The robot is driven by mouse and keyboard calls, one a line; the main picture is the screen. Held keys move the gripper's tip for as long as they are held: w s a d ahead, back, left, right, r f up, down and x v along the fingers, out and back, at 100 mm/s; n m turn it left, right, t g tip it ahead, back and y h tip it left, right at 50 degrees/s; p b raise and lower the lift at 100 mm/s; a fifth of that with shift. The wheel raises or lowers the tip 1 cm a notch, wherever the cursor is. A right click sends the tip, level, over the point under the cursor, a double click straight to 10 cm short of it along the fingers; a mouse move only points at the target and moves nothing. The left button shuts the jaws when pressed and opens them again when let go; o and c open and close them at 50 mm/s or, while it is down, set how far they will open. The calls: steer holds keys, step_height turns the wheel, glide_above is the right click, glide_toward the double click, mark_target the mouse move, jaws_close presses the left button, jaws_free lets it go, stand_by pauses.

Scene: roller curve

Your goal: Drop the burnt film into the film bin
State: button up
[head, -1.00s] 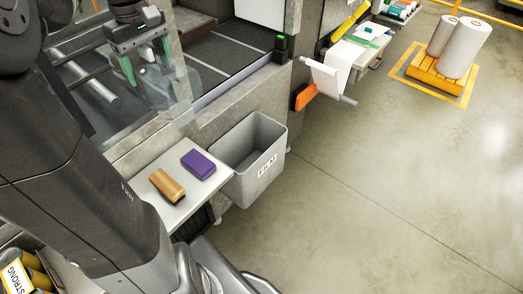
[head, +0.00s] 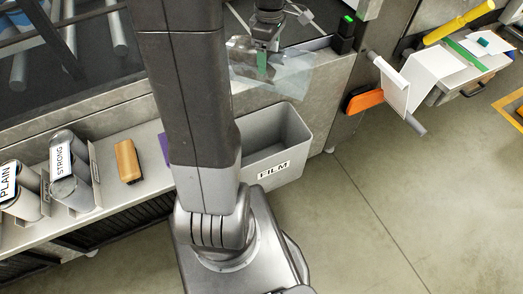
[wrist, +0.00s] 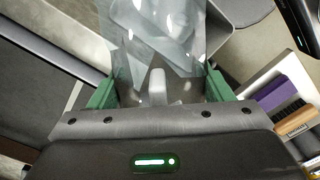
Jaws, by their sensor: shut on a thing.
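The burnt film (head: 290,76) is a crumpled, see-through pale grey sheet hanging from my gripper (head: 262,62). In the wrist view the film (wrist: 160,35) spreads out beyond the green fingers of my gripper (wrist: 158,88), which are shut on it. The film bin (head: 290,167) is an open grey bin labelled FILM, standing against the machine's side. In the head view the film shows above and behind the bin, near the machine's top edge. My arm covers the bin's left part in the head view.
Rolls labelled STRONG (head: 67,165) and PLAIN (head: 18,190) stand further left. An orange-handled piece (head: 365,99) juts out at right. The floor in front is clear.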

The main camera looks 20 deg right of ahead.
step_height(320, 180, down, 28)
steer(key=s+a+n+b, duration=0.1)
steer(key=s+n+b, duration=0.1)
steer(key=n+b, duration=0.7)
steer(key=shift+s+a+b, duration=0.2)
steer(key=shift+s+b, duration=0.15)
steer(key=shift+b, duration=0.75)
steer(key=o, duration=1)
steer(key=shift+o, duration=0.2)
steer(key=shift+r, duration=0.1)
step_height(320, 180, up, 14)
steer(key=p, duration=0.1)
steer(key=shift+p, duration=0.3)
steer(key=shift+f, duration=0.25)
